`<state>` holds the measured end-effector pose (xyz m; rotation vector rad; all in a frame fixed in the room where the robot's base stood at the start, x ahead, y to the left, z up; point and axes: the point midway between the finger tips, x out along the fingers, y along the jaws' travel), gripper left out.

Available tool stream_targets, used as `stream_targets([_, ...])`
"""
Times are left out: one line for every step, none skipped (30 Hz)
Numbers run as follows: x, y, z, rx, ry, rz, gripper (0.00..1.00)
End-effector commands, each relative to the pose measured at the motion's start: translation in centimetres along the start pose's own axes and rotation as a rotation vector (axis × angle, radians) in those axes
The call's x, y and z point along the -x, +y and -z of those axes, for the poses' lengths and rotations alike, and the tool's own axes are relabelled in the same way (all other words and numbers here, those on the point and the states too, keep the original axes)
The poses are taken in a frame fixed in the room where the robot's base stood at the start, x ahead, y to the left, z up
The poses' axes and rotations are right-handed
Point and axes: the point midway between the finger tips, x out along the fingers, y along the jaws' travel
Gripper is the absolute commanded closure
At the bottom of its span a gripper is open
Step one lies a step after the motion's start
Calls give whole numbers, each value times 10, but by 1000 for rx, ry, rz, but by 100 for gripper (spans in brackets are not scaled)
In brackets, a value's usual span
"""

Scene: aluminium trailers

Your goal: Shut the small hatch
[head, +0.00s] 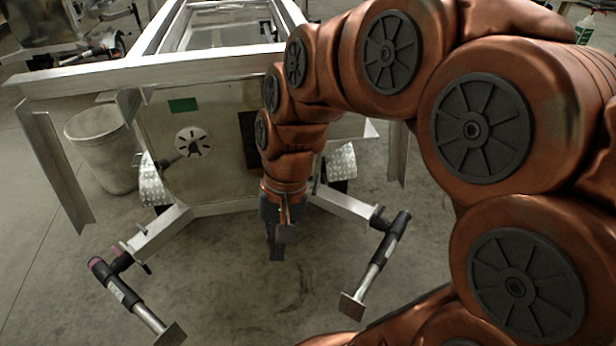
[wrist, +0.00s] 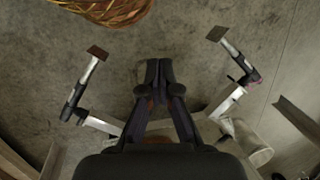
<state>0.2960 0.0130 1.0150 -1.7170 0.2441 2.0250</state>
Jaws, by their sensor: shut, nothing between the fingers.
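The pale front panel (head: 165,165) of an aluminium trailer faces me in the head view. A dark square patch (head: 248,135), partly hidden behind my arm, may be the small hatch's opening; I cannot make out a door leaf or its angle. A round white plate (head: 194,142) with dark slots is on the panel to its left. My gripper (head: 276,250) points down in front of the trailer, below the panel and apart from it. In the wrist view my gripper (wrist: 159,68) has its fingers together, empty, above the concrete floor. The hatch is not recognisable there.
Two jack legs with square feet, left (head: 135,300) and right (head: 380,262), flank my gripper. A grey bucket (head: 100,150) stands left of the panel, near an angled metal upright (head: 55,170). A frame beam (head: 150,75) crosses above. The floor between the jacks is clear.

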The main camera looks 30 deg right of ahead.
Motion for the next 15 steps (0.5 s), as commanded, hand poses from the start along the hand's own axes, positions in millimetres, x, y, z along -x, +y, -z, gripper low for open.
stream_targets([-2, -4, 19, -75, -8, 41, 100])
stream_targets([0, -6, 29, -119, -10, 65, 100])
stream_targets([1, -8, 42, -179, -14, 95, 100])
stream_targets([2, -9, 52, -225, -21, 118, 100])
stream_targets([3, -10, 62, -272, -25, 142, 100])
stream_targets([5, -10, 77, -334, -28, 174, 100])
stream_targets([6, -9, 88, -383, -34, 198, 100])
stream_targets([6, -8, 98, -431, -42, 221, 100])
stream_targets([8, -5, 113, -496, -48, 253, 100])
stream_targets([9, -2, 125, -546, -52, 277, 100])
stream_targets([10, 2, 136, -597, -58, 302, 100])
stream_targets([10, 7, 151, -664, -69, 334, 100])
stream_targets([11, 12, 162, -715, -76, 358, 100])
stream_targets([11, 17, 174, -766, -82, 381, 100])
stream_targets([12, 26, 190, -837, -91, 413, 100])
